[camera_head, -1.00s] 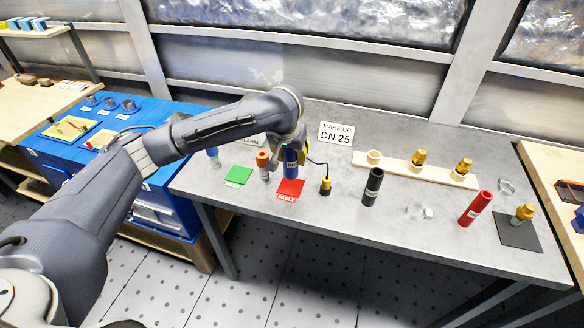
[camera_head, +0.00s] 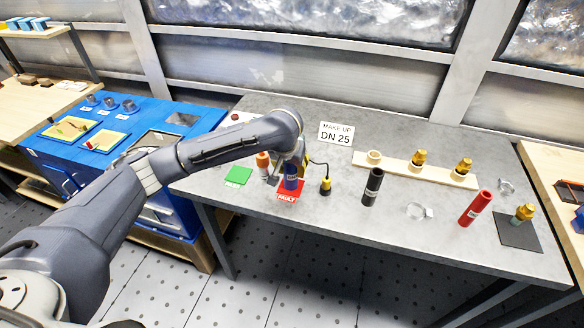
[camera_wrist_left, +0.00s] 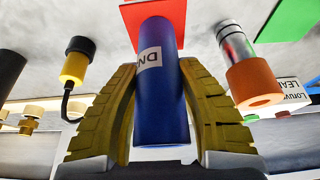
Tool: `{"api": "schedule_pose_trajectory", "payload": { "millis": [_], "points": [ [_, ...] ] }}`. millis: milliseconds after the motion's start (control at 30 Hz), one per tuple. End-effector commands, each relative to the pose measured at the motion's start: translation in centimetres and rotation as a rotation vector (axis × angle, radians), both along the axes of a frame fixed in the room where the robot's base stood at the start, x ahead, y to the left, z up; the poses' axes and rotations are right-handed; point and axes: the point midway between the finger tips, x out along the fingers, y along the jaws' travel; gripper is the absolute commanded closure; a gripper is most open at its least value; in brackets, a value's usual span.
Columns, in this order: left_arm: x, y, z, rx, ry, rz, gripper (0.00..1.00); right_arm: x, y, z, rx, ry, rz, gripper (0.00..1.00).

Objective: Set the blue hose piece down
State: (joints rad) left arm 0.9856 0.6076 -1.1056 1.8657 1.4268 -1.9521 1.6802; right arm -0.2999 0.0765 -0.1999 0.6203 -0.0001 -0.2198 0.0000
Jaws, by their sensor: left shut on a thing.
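The blue hose piece (camera_head: 291,177) stands upright at the red card marked FAULT (camera_head: 289,196). It also shows in the left wrist view (camera_wrist_left: 163,95), with its DN label facing out and its far end over the red card (camera_wrist_left: 134,14). I cannot tell whether its end touches the card. My left gripper (camera_head: 296,168) is shut on the blue hose piece, with a yellow ribbed finger on either side. My right gripper is in neither view.
The green card (camera_head: 239,175) and an orange-capped piece (camera_head: 263,160) are to the left. A yellow-and-black corded item (camera_head: 325,185) stands just right.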

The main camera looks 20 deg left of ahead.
Motion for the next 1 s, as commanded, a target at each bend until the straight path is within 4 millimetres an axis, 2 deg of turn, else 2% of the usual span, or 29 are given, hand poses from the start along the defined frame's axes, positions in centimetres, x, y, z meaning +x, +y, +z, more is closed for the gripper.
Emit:
{"api": "schedule_pose_trajectory", "payload": {
  "millis": [67, 100, 300, 667, 767, 1000],
  "points": [
    [0.0, 0.0, -0.2, 0.001, 0.0, 0.0, 0.97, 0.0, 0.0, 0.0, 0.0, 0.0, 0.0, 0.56],
    [0.0, 0.0, -0.3, 0.001, 0.0, 0.0, 0.61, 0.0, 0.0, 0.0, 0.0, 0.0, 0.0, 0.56],
    [0.0, 0.0, -0.3, 0.0, 0.0, 0.0, 0.41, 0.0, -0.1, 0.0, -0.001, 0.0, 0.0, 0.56],
    [-0.1, 0.0, 0.5, -0.001, -0.001, -0.001, 0.41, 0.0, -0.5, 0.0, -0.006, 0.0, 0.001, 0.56],
    [-0.5, 0.0, 1.6, 0.0, -0.002, -0.002, 0.41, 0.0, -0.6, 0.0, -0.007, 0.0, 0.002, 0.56],
    [-2.2, 0.0, 5.7, 0.001, -0.005, -0.003, 0.41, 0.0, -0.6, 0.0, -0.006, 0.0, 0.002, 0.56]
  ]
}}
